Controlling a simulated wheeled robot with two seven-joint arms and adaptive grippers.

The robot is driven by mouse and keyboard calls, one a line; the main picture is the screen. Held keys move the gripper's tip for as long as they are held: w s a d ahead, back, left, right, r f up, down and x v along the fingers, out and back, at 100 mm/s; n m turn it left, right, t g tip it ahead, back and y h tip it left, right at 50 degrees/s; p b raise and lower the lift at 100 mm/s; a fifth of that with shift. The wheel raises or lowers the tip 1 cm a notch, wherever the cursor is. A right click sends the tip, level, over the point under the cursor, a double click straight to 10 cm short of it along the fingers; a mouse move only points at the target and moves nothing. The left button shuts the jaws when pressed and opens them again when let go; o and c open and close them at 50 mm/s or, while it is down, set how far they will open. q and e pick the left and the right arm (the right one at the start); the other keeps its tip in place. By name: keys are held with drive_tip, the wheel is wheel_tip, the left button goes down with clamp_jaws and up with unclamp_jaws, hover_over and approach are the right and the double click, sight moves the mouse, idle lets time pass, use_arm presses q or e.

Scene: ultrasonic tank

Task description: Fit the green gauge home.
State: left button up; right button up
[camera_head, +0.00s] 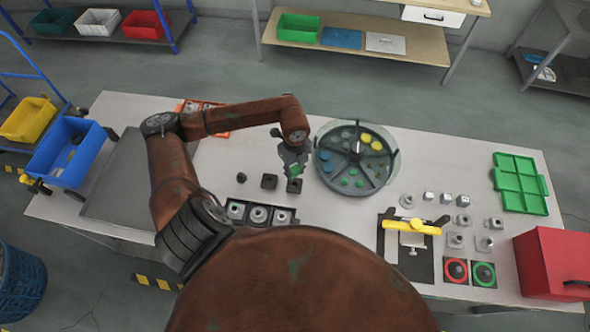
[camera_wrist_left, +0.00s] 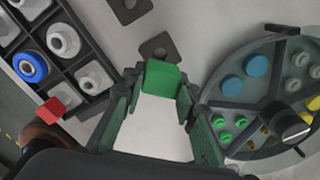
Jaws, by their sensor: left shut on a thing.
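My left gripper (camera_head: 292,160) is shut on the green gauge (camera_head: 295,169), a small green block. It is over the table, just left of the round divided tray. In the left wrist view the green gauge (camera_wrist_left: 161,77) sits between the fingertips of the left gripper (camera_wrist_left: 158,88). In the left wrist view the dark blocks show holes (camera_wrist_left: 158,46), just beyond the gauge. My right gripper is out of view.
The round divided tray (camera_head: 337,184) holds blue, green and yellow pieces. A black tray of ringed fittings (camera_head: 231,222) lies in front. A yellow-handled fixture (camera_head: 412,228), metal pieces, a green tray (camera_head: 507,206) and a red box (camera_head: 540,262) occupy the right side.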

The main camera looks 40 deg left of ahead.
use_arm(q)
drive_tip(key=b, duration=0.4)
hover_over(295, 182)
drive_tip(key=s+d, duration=0.1)
drive_tip(key=shift+s+f, duration=0.15)
drive_tip(key=shift+f, duration=2.9)
drive_tip(key=shift+p, duration=0.3)
drive_tip(key=shift+f+b, duration=0.95)
drive_tip(key=shift+f, duration=0.15)
drive_tip(key=o, duration=1.2)
drive_tip(key=shift+o, duration=0.2)
wheel_tip(295, 182, up, 12)
drive_tip(key=shift+r, duration=0.1)
